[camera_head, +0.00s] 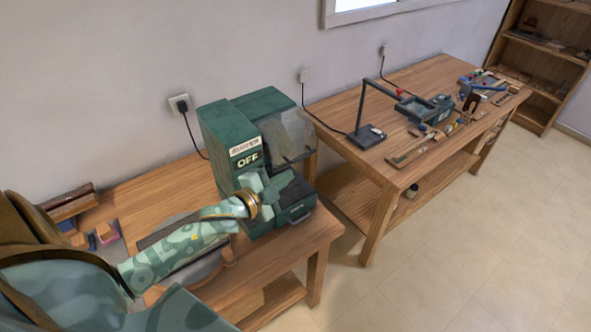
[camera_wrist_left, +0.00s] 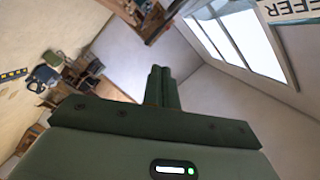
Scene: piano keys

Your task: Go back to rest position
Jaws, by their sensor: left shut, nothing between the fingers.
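My left arm comes in from the left in the head view, with a teal camouflage pattern. My left gripper (camera_head: 287,179) is in front of the green machine (camera_head: 222,130), which carries an "OFF" label. I cannot tell whether the gripper touches the machine. In the left wrist view the two dark green fingers (camera_wrist_left: 161,75) are together, with nothing between them. My right gripper is not in view.
The machine stands on a wooden bench (camera_head: 310,240) with small coloured items at its left end. A second wooden bench (camera_head: 350,105) holds a lamp (camera_head: 367,133) and several tools. A bookshelf (camera_head: 545,48) stands far right. The tiled floor (camera_head: 480,200) is clear.

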